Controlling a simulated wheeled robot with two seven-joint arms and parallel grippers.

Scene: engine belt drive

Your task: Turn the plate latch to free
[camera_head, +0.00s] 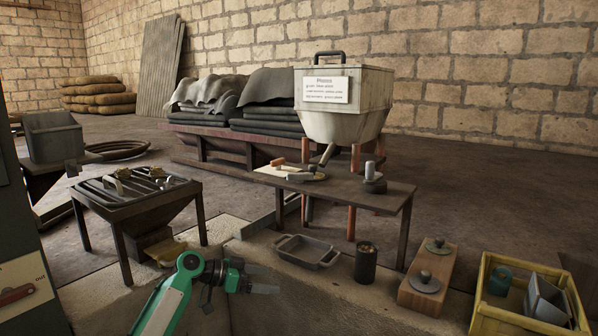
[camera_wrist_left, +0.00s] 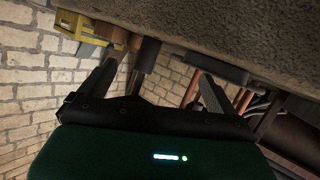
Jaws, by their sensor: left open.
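I cannot make out for certain which part is the plate latch. A red-handled lever (camera_head: 16,294) sits on a pale plate (camera_head: 28,272) marked "OUT" at the far left edge in the head view, partly cut off by the frame. My left gripper (camera_head: 276,279) is at lower centre, well right of that lever, with its fingers apart and nothing between them. It stays clear of the grey tray (camera_head: 308,251). In the left wrist view, the two fingers of the left gripper (camera_wrist_left: 157,75) are spread and empty. My right gripper is not in view.
A dark can (camera_head: 366,263), a wooden board (camera_head: 434,277) with two round knobbed pieces and a yellow crate (camera_head: 499,323) stand to the right. A slatted hopper table (camera_head: 137,207) is at left, a low bench (camera_head: 345,194) behind. A large hopper (camera_head: 345,105) stands farther back.

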